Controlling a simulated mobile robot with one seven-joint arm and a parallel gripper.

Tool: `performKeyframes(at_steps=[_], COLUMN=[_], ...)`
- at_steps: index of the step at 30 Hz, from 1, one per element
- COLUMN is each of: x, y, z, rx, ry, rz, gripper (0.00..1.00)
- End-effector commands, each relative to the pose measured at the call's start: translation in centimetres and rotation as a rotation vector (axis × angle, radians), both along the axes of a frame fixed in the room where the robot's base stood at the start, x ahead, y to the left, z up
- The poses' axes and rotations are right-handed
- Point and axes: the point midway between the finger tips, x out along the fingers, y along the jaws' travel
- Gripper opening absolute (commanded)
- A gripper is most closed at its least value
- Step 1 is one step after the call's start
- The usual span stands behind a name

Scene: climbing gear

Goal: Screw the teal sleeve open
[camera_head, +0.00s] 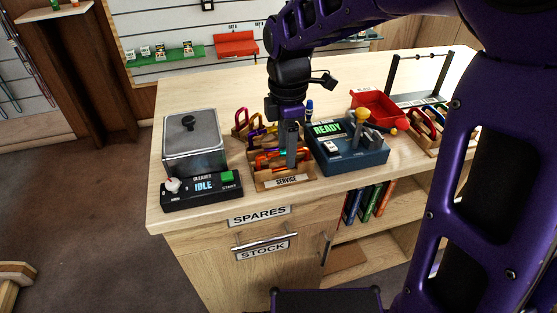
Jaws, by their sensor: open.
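My gripper (291,158) points down over the wooden tray labelled SERVICE (286,182), with its fingers low among the gear there. It is open. Red and orange carabiners (268,156) lie in the tray, close around the fingers. I cannot make out the teal sleeve; the fingers hide part of the tray, and the parts are small. I cannot tell whether the fingers touch anything.
Left of the tray stands a metal box with a lid (195,143) and a control panel reading IDLE (202,188). To the right is a dark device reading READY (348,149). Behind it is a red bin (377,107). The counter's back left (205,92) is clear.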

Motion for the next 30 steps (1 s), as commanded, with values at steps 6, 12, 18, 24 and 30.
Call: performKeyframes(at_steps=[6, 12, 18, 24, 30], x=[-0.4, -0.4, -0.4, -0.4, -0.4], y=[-0.1, -0.1, -0.1, -0.2, -0.1], z=[0.0, -0.3, -1.0, -1.8, -2.5], rx=[0.0, 0.0, -0.001, -0.002, -0.002], ry=[0.0, 0.001, 0.003, 0.003, 0.003], rz=[0.0, 0.0, 0.0, 0.0, 0.0], gripper=[0.55, 0.55, 0.55, 0.55, 0.55])
